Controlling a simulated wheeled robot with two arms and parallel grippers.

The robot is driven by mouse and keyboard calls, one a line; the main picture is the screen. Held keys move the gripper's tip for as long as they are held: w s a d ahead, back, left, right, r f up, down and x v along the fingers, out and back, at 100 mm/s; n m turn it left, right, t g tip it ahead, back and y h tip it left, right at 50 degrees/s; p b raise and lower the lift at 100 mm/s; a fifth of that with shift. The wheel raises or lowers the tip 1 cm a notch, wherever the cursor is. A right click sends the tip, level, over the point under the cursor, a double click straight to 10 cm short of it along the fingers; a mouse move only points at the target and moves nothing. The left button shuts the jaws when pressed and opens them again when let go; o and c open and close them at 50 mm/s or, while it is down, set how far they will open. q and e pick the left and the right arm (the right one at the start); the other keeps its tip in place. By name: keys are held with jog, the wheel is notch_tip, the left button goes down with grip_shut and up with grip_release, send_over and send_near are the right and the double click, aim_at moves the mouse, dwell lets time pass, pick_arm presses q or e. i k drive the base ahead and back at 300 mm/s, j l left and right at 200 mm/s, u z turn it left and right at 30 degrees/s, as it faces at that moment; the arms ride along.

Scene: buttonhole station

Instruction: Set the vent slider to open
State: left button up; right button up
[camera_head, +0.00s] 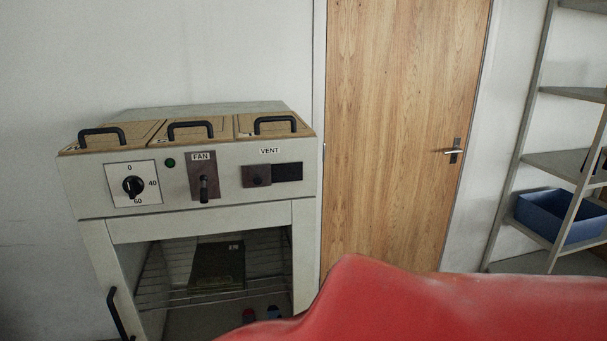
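The vent slider (257,175) is a dark brown plate with a small knob, under the VENT label (269,151) on the front panel of a grey cabinet (230,211). It sits at the left of its slot, and a black opening (288,172) shows to its right. Neither of my grippers is in the camera_head view. A large red shape fills the bottom right and hides part of the cabinet's lower right side; I cannot tell what it is.
The panel also has a dial (133,186), a green lamp (170,163) and a FAN lever (204,188). Lids with black handles (275,124) top the cabinet. A wooden door (400,130) and a shelf with a blue bin (545,216) stand to the right.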

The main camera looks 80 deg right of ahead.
aim_at(259, 176)
jog(key=z, duration=2.35)
